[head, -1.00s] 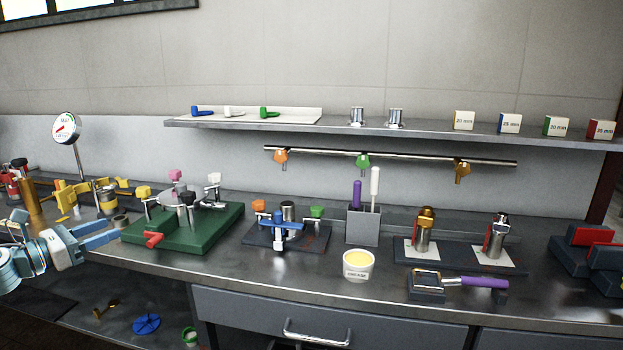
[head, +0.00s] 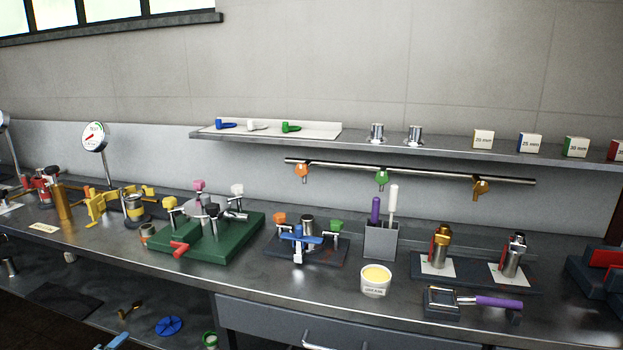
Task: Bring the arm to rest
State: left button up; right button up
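My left gripper (head: 116,342) shows only as a blue sliver at the bottom edge in the head view, low in front of the bench. Most of it is cut off by the frame, so I cannot tell whether it is open or shut. No held thing shows at the visible part. My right gripper is not in view.
A steel bench (head: 330,290) carries a green fixture (head: 240,240), a dark plate with a blue clamp (head: 298,243), a grease tub (head: 376,283) and a purple-handled tool (head: 490,301). A shelf (head: 450,146) runs above. A blue wheel (head: 169,326) lies below.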

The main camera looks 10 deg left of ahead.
pick_arm(q)
jog(key=s+d+f+n+g+y+p, duration=0.15)
jog(key=s+d+f+n+g, duration=0.35)
jog(key=s+f, duration=0.6)
jog(key=s+d+f+n+g+p, duration=0.2)
jog(key=s+d+f+n, duration=0.45)
jog(key=f, duration=0.75)
jog(key=s+d+f+n+g, duration=0.2)
jog(key=s+d+f, duration=0.2)
jog(key=s+d, duration=0.2)
jog(key=s+d+f+n+g+h+p, duration=0.1)
jog(key=s+d+f+n+g, duration=0.1)
jog(key=s+d, duration=0.5)
jog(key=s+d+f+n+g+h+p, duration=0.1)
jog(key=s+d+f+n, duration=0.3)
jog(key=s, duration=0.8)
notch_tip(320, 180, down, 3)
jog(key=d+g, duration=0.1)
jog(key=d, duration=0.1)
jog(key=shift+d+g, duration=0.35)
jog(key=shift+g, duration=0.05)
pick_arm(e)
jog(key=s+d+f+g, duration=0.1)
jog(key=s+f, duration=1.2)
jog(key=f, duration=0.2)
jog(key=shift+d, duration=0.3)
